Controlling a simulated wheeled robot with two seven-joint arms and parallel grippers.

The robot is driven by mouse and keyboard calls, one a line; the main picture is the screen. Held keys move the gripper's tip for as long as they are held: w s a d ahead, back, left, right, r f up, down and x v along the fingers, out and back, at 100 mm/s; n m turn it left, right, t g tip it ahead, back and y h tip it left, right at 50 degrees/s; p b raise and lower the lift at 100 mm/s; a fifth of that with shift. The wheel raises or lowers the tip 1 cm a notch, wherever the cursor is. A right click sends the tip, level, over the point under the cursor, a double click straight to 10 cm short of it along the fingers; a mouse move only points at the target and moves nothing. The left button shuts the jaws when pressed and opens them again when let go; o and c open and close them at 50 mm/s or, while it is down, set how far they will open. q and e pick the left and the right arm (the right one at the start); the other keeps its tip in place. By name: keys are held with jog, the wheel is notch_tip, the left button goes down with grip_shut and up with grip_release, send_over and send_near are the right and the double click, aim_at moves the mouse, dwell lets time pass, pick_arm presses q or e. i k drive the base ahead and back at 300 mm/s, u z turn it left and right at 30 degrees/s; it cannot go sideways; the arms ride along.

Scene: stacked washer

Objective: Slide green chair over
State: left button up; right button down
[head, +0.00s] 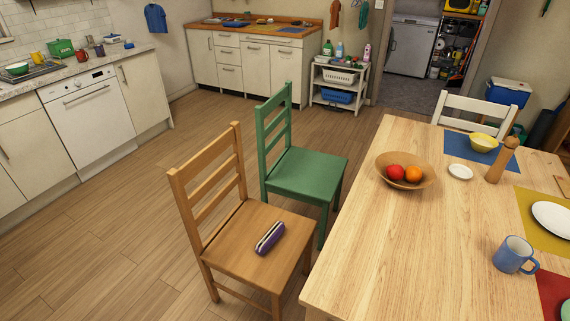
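A green wooden chair (305,173) stands at the left side of the dining table, its ladder back to the left and its seat turned toward the table. Its front legs are close to the table's left edge. A brown wooden chair (250,240) stands nearer to me and partly overlaps the green chair in the view. A purple pencil-case-like item (270,238) lies on the brown chair's seat. Neither of my grippers shows in the head view.
The dining table (362,245) fills the right side, with a fruit bowl (404,170) and a blue mug (513,255) on it. A white shelf cart (338,85) stands beyond the green chair. Wood floor (120,215) is clear to the left of the chairs.

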aim_at(305, 176)
jog(key=u, duration=1.7)
jog(key=i, duration=4.2)
jog(key=z, duration=2.6)
jog(key=i, duration=4.05)
